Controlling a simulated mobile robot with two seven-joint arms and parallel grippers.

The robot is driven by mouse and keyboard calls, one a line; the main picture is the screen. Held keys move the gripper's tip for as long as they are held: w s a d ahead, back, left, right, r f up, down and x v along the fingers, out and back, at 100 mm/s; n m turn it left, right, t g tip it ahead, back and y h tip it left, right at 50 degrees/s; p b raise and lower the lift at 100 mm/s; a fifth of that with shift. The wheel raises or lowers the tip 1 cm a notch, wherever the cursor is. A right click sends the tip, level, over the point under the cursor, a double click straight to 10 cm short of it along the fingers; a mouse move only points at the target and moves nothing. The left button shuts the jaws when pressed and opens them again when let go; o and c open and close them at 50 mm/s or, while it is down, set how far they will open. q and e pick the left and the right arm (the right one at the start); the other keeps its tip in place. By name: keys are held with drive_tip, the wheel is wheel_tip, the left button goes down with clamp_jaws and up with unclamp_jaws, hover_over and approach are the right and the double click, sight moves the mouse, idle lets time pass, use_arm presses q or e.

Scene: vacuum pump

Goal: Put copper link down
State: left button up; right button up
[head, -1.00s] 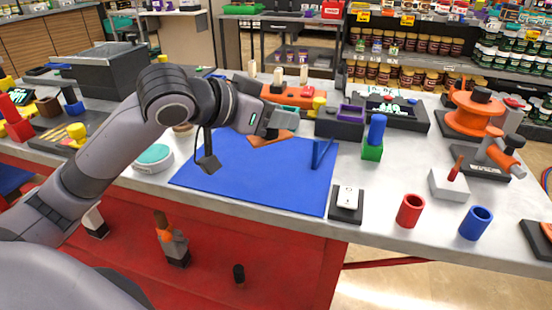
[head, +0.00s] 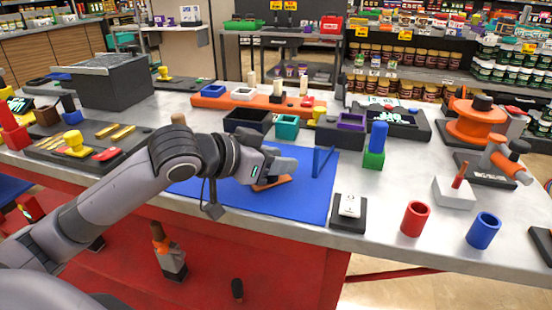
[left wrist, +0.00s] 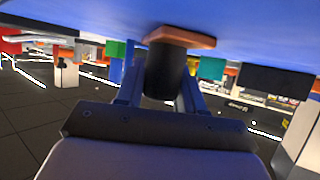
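The copper link (head: 271,184) is a flat orange-brown piece at the blue mat (head: 305,203). It also shows in the left wrist view (left wrist: 182,37), with a dark round grip (left wrist: 165,72) on it. My left gripper (head: 268,172) is over the link, with its fingers (left wrist: 161,88) on either side of the dark grip, closed on it. The link lies close against the blue surface; I cannot tell whether it touches. In the head view the fingers hide part of the link. My right gripper is not in view.
A blue upright bracket (head: 321,160) stands on the mat just right of the link. Dark (head: 247,121) and teal (head: 287,127) bins stand behind. A green-and-blue block (head: 375,147) and a black holder (head: 349,213) are to the right. The mat's front right is clear.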

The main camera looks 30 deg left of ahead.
use_arm(q)
drive_tip(key=o, duration=0.4)
